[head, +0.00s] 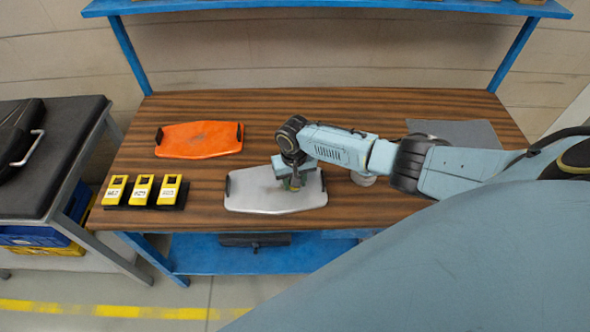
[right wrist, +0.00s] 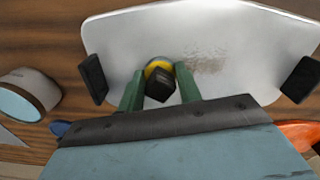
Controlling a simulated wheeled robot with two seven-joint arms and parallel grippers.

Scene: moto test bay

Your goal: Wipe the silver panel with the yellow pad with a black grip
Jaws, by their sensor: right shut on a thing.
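The silver panel (head: 262,192) lies on the wooden bench, with a dark block at each end. In the right wrist view the panel (right wrist: 130,45) shows a patch of brownish specks (right wrist: 205,57) right of the pad. My right gripper (head: 292,182) is over the right half of the panel, pointing down. In the right wrist view its green fingers (right wrist: 160,85) are shut on the black grip of the yellow pad (right wrist: 157,68). The pad is at the panel's surface; I cannot tell whether it touches. My left gripper is not in view.
An orange panel (head: 200,139) lies at the back left of the bench. Several yellow devices (head: 142,190) stand in a black holder at the front left. A grey mat (head: 462,135) lies at the back right. A round white item (right wrist: 30,92) sits near the silver panel, by my right arm.

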